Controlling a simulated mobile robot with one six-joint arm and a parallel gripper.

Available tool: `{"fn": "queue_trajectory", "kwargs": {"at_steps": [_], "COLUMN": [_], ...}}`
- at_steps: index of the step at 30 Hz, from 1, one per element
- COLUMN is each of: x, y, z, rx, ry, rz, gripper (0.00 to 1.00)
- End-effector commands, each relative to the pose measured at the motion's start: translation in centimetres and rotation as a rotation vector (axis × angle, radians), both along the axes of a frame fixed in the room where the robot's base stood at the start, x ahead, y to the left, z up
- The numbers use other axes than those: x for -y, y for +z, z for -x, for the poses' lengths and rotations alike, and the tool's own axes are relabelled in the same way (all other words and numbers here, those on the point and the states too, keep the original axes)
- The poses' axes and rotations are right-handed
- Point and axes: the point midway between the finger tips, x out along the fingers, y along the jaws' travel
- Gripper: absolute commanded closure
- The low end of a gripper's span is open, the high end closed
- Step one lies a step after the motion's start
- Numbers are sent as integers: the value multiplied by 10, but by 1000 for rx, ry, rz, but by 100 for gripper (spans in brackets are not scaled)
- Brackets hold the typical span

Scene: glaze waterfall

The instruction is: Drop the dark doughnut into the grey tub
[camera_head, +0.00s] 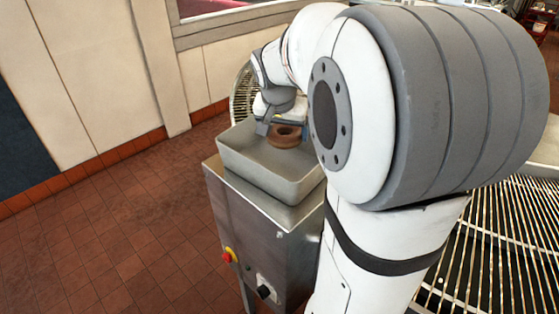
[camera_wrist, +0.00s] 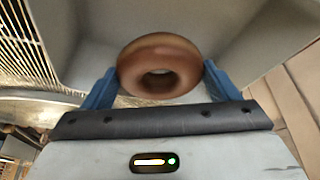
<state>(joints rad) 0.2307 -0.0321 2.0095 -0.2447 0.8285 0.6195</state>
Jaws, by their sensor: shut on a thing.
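The dark doughnut (camera_wrist: 159,50), brown with a hole in its middle, sits between the two blue fingers of my gripper (camera_wrist: 160,80) in the wrist view. My gripper is shut on it, one finger at each side. In the head view my gripper (camera_head: 284,128) and the doughnut (camera_head: 287,140) are over the grey tub (camera_head: 262,180). The tub is a metal basin on top of a metal cabinet, and its inside fills the background of the wrist view (camera_wrist: 230,40). How high the doughnut is above the tub floor is hard to tell.
A round wire rack (camera_head: 242,95) stands behind the tub, and another wire rack (camera_head: 500,240) is at the right. The tiled floor (camera_head: 120,220) at left is clear.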

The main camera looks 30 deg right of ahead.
Motion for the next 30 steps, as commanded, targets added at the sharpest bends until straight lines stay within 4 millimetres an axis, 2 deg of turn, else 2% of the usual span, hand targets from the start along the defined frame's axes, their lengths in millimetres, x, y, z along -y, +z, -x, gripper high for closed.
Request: {"fn": "queue_trajectory", "kwargs": {"at_steps": [5, 6, 12, 20, 23, 30], "x": [0, 0, -1, -2, -4, -15], "y": [1, 1, 1, 3, 13, 51], "z": [0, 0, 0, 0, 3, 15], "rx": [1, 0, 0, 2, 5, 5], "ry": [0, 1, 1, 2, 2, 2], "rz": [-1, 0, 0, 0, 1, 0], "gripper": [41, 15, 0, 0, 0, 0]}}
